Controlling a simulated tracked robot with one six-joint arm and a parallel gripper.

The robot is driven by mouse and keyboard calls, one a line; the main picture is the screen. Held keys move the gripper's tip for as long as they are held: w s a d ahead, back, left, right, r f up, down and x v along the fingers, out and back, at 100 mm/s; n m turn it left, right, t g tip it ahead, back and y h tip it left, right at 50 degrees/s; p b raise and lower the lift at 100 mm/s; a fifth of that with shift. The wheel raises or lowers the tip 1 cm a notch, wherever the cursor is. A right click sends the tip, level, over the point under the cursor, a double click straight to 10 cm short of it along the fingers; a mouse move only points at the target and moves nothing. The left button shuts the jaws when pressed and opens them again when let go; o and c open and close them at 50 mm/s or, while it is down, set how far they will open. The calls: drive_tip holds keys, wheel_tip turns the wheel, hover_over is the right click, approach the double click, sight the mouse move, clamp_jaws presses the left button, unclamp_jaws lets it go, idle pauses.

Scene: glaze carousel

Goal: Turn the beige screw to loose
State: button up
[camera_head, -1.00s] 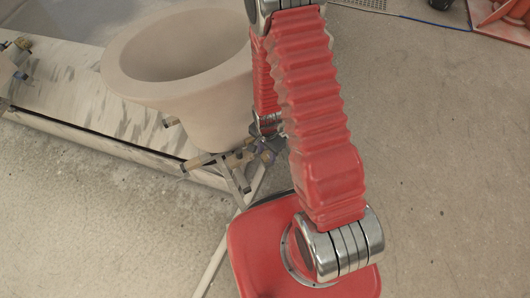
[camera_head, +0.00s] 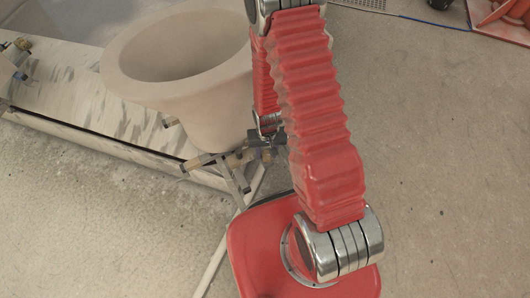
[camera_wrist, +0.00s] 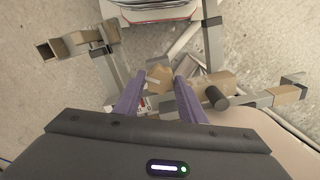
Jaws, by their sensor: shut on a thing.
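In the wrist view, the two purple fingers of my gripper (camera_wrist: 158,84) stand apart with a small beige block-shaped piece, which looks like the beige screw (camera_wrist: 158,75), between their tips. My gripper is shut on it. The screw's shank and its seat are hidden, so I cannot tell how far it is turned. In the head view, my gripper (camera_head: 262,142) is at the metal frame beside the big bowl, partly hidden behind my red arm.
A large beige bowl (camera_head: 175,98) stands on a pale marbled platform (camera_head: 75,92). Metal bars (camera_wrist: 213,48) and other beige blocks (camera_wrist: 222,82) surround my gripper closely. A dark round knob (camera_wrist: 217,98) sits just right of the fingers. Open concrete floor (camera_head: 440,170) lies to the right.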

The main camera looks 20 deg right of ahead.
drive_tip(key=n, duration=0.4)
drive_tip(key=shift+w+r+n, duration=0.1)
drive_tip(key=shift+w+n, duration=0.3)
drive_tip(key=n, duration=0.3)
drive_tip(key=shift+n, duration=0.3)
drive_tip(key=n, duration=0.3)
drive_tip(key=shift+n, duration=0.3)
drive_tip(key=shift+d+n, duration=0.1)
drive_tip(key=shift+n, duration=1.8)
drive_tip(key=o, duration=0.8)
drive_tip(key=shift+s, duration=0.1)
drive_tip(key=shift+o, duration=1.2)
drive_tip(key=shift+s, duration=0.15)
